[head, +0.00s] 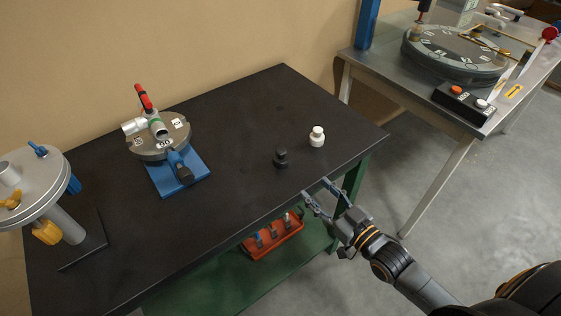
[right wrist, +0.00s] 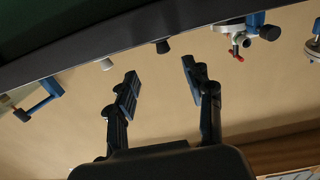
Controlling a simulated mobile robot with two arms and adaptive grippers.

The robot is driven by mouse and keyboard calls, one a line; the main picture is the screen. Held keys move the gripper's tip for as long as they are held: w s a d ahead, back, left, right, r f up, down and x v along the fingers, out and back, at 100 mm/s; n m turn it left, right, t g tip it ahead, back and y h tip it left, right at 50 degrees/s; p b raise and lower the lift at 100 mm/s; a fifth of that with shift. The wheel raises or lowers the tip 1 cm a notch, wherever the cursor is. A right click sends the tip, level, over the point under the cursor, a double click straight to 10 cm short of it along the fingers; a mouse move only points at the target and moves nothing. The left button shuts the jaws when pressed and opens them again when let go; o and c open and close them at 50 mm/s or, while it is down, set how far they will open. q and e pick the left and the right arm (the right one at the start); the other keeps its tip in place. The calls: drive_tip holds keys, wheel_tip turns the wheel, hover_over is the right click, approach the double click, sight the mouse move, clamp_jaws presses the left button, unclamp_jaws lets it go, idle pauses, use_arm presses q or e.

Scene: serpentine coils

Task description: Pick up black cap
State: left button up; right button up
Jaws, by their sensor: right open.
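The black cap (head: 281,157) stands on the black table top (head: 230,200), near its front right part. In the right wrist view a small dark piece that looks like the black cap (right wrist: 162,46) shows at the table edge, beyond the fingertips. A similar white cap (head: 317,136) stands to its right and a little farther back; it also shows in the right wrist view (right wrist: 106,64). My right gripper (head: 315,194) is open and empty at the table's front right edge, to the right of and nearer than the black cap, apart from it. My left gripper is not in view.
A blue-based fixture (head: 165,145) with a red-handled valve stands at the table's back left. A round metal stand (head: 30,185) is at far left. A red tray (head: 272,238) sits on the green lower shelf. A steel table (head: 455,95) with a dial is at right.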

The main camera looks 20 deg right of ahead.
drive_tip(key=r, duration=0.2)
drive_tip(key=p, duration=0.1)
approach(284, 155)
drive_tip(key=x, duration=0.4)
drive_tip(key=shift+a+f, duration=0.1)
drive_tip(key=shift+a, duration=0.05)
drive_tip(key=p+x, duration=0.1)
drive_tip(key=x, duration=0.4)
drive_tip(key=shift+w+p, duration=0.35)
drive_tip(key=shift+w, duration=0.05)
clamp_jaws()
